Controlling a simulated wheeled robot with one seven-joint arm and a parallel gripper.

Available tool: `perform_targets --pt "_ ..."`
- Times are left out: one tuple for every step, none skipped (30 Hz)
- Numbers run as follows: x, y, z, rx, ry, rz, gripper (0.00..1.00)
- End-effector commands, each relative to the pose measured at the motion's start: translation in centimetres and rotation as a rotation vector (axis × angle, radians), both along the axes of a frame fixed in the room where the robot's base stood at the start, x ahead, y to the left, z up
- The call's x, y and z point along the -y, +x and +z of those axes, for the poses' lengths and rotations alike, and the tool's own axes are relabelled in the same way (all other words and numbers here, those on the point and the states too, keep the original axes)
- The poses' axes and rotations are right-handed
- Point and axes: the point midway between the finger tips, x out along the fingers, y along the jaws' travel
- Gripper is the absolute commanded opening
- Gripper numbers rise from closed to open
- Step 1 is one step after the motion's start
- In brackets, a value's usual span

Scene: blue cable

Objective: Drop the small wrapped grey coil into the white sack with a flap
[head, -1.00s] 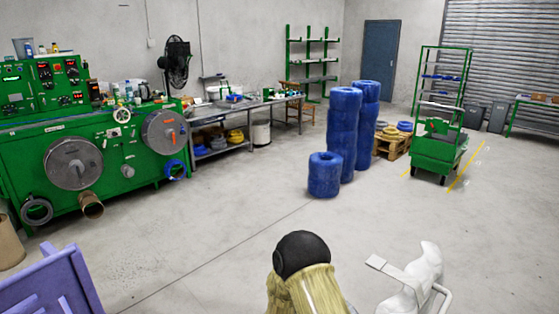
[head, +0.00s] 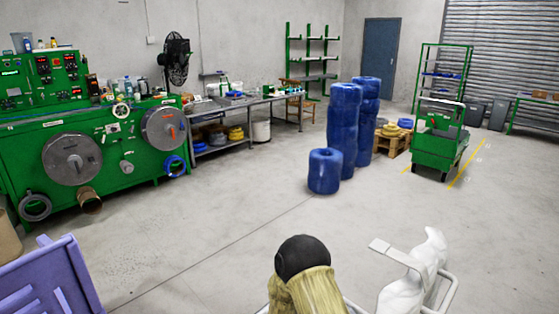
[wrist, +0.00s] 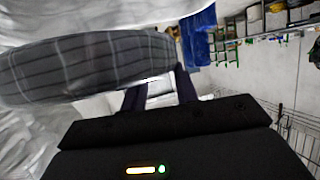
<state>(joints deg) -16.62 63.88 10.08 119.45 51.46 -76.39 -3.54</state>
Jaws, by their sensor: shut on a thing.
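The small grey coil (wrist: 90,66), wrapped with a checked pattern of bands, fills the upper left of the wrist view. My gripper (wrist: 165,88) is shut on it, with its dark fingers at the coil's right end. The white sack (head: 402,292) is at the bottom right of the head view, with a pale flap (head: 396,252) across its top. Whitish, crinkled plastic (wrist: 30,135) lies around the coil in the wrist view, close to it. I cannot tell how deep the coil is in it. My fingers and the coil are not seen in the head view.
A wire frame (head: 447,291) stands around the sack. A purple slatted object (head: 45,283) is at the lower left. Blue wrapped coils (head: 325,171) stand mid-floor, with a green cart (head: 437,145) to the right. The floor between is clear.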

Motion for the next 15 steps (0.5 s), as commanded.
perform_targets --pt "0.01 0.07 0.16 0.003 -0.002 0.000 0.00" --pt "0.02 0.07 0.17 0.003 -0.002 0.000 0.00" --pt "0.03 0.07 0.18 0.003 -0.002 0.000 0.00" --pt "0.02 0.06 0.18 0.003 -0.002 0.000 0.00" --pt "0.02 0.06 0.18 0.003 -0.002 0.000 0.00" --pt "0.02 0.06 0.18 0.003 -0.001 0.000 0.34" --pt "0.02 0.06 0.17 0.003 -0.001 0.000 0.39" --pt "0.02 0.05 0.16 0.003 -0.001 0.000 0.45" --pt "0.02 0.05 0.15 0.003 -0.001 0.000 0.53" --pt "0.01 0.05 0.14 0.002 -0.001 0.000 0.55" --pt "0.02 0.04 0.13 0.002 -0.001 0.000 0.55" --pt "0.02 0.03 0.11 0.002 -0.001 0.000 0.55" --pt "0.02 0.03 0.11 0.002 -0.001 0.000 0.55" --pt "0.02 0.03 0.11 0.002 -0.001 0.000 0.55" --pt "0.01 0.03 0.10 0.001 0.000 0.000 0.55"
